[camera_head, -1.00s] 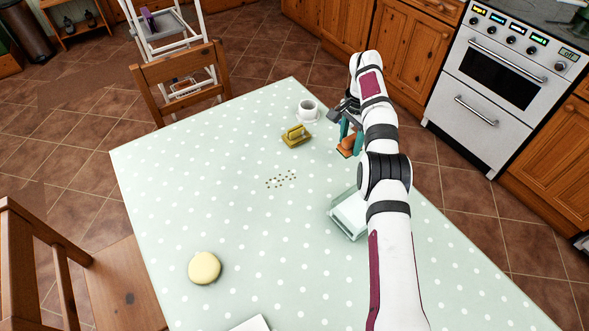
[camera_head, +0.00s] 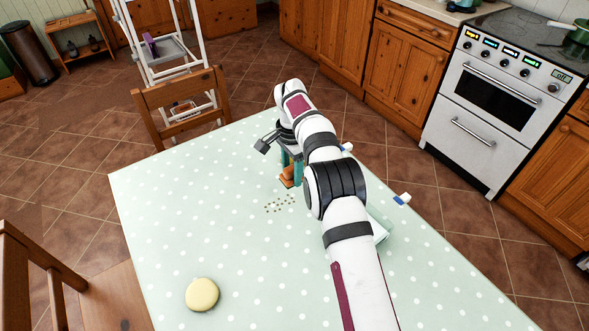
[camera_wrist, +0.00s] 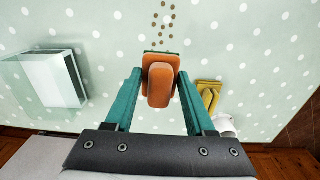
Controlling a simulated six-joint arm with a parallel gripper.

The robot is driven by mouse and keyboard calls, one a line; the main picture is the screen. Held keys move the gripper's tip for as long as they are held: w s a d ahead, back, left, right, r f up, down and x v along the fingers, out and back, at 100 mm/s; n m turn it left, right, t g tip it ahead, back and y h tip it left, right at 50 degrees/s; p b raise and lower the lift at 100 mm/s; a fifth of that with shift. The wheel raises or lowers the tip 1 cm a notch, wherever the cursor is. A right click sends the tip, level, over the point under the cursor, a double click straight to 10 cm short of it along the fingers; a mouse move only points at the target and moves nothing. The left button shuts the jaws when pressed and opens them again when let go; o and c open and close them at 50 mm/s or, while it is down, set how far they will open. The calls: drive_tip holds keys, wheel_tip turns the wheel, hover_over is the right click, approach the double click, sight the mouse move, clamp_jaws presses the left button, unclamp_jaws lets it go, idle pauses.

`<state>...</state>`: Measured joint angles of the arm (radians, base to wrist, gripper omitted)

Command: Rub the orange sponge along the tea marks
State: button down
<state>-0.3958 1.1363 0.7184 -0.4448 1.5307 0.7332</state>
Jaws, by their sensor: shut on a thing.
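The orange sponge (camera_head: 287,174) is between the teal fingers of my gripper (camera_head: 291,160), which is shut on it. In the wrist view the sponge (camera_wrist: 161,82) shows its raised grip between the fingertips (camera_wrist: 160,72). The tea marks (camera_head: 280,204) are a cluster of small brown spots on the dotted tablecloth. The sponge is just beyond them in the head view. In the wrist view the marks (camera_wrist: 163,25) run up from the sponge's far edge. I cannot tell whether the sponge touches the cloth.
A mustard-yellow object (camera_wrist: 209,95) and a white cup (camera_wrist: 225,124) stand right of my gripper in the wrist view; my arm hides them in the head view. A clear-sided tray (camera_wrist: 50,80) lies left. A round yellow object (camera_head: 202,294) sits on open cloth.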

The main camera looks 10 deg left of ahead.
sight(292, 198)
wheel_tip(292, 198, down, 8)
drive_tip(key=shift+s+a+r, duration=0.1)
drive_tip(key=s+a, duration=0.6)
drive_tip(key=shift+s+a, duration=0.15)
drive_tip(key=w+d, duration=0.6)
drive_tip(key=shift+w+d, duration=0.25)
drive_tip(key=shift+s+a, duration=3.15)
drive_tip(key=w+d, duration=0.6)
drive_tip(key=shift+w+d, duration=0.15)
wheel_tip(292, 198, up, 8)
drive_tip(key=shift+r, duration=0.1)
idle(0.6)
